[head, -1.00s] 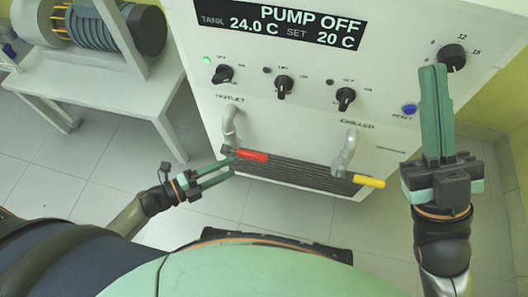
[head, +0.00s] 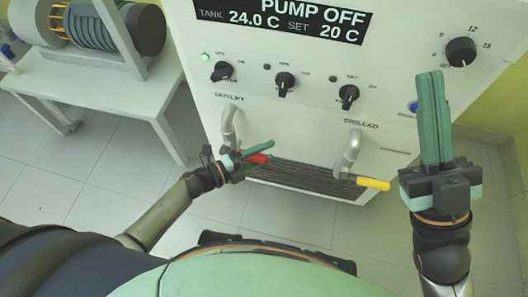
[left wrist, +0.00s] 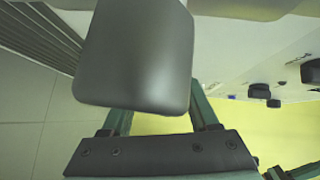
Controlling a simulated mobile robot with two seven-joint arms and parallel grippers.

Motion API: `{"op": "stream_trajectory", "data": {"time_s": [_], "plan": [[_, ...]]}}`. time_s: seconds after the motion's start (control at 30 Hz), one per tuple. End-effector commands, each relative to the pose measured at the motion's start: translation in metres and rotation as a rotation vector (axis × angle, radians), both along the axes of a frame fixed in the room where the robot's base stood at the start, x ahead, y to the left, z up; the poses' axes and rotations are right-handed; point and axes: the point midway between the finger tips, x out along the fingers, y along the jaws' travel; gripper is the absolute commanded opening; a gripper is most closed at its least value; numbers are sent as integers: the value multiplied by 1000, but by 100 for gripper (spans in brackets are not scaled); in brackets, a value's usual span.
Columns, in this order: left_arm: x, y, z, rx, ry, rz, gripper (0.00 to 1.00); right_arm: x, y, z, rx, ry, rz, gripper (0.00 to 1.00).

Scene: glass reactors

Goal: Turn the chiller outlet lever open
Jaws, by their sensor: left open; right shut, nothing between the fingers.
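The chiller outlet lever has a red handle (head: 257,158) below the outlet pipe (head: 228,122) on the left of the chiller front. My left gripper (head: 266,152) is open at this lever; one green finger passes just above the red handle, and the other is mostly hidden. I cannot tell whether it touches. In the left wrist view a large grey rounded block (left wrist: 135,55) fills the middle and covers part of both fingers. My right gripper (head: 432,118) is shut and empty, pointing up at the right of the chiller front.
The chilled pipe (head: 350,150) with a yellow lever handle (head: 373,183) stands right of the outlet. Black knobs (head: 285,84) and a display (head: 285,20) reading PUMP OFF are above. A white table (head: 100,85) with a machine stands at left.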

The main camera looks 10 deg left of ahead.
Motion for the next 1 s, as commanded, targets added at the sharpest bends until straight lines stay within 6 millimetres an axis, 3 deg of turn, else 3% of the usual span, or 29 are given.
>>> {"op": "stream_trajectory", "data": {"time_s": [0.13, 0.67, 1.0], "plan": [[0, 0, 0, 0, 0, 0, 58, 0, 0, 0, -1, 0, 1, 0], [0, 0, 0, 0, 0, 0, 0, 0, 1, 0, -5, -1, 2, 0], [0, 1, 0, 0, 0, 0, 0, 0, 0, 0, -5, -2, 1, 0]]}}
